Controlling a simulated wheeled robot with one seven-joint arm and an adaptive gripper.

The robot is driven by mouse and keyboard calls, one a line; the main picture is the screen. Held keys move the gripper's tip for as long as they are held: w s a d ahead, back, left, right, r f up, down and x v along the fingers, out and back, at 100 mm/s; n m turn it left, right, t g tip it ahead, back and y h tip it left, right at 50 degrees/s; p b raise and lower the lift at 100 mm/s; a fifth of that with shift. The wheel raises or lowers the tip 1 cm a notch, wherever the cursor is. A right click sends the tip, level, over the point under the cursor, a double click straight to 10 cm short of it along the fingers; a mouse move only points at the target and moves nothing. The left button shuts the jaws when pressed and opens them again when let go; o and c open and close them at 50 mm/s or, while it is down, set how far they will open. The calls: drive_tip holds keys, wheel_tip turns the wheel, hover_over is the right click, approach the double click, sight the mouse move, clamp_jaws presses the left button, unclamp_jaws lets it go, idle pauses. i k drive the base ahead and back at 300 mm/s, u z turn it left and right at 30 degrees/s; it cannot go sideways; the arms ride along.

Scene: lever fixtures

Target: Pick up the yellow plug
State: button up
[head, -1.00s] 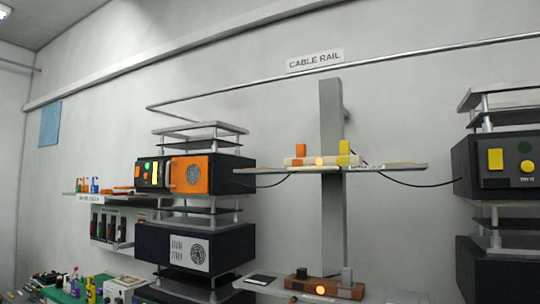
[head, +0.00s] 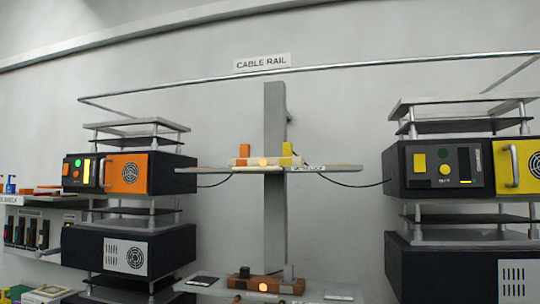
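The yellow plug (head: 287,149) stands upright at the right end of a pale block (head: 240,162) on the middle shelf. An orange plug (head: 245,149) stands at the block's left end. An orange light glows on the block's front between them. A dark cable (head: 345,184) hangs from the shelf's right part to the right-hand unit; whether it joins the yellow plug cannot be told. My gripper is not in view.
The shelf (head: 340,168) is on a grey post (head: 274,110) below the cable rail (head: 330,67). A unit with an orange door (head: 127,173) stands left, one with a yellow door (head: 520,166) right. A lower shelf holds a brown block (head: 265,285).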

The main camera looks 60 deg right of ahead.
sight(288, 146)
drive_tip(key=i, duration=2.75)
drive_tip(key=z, duration=3.25)
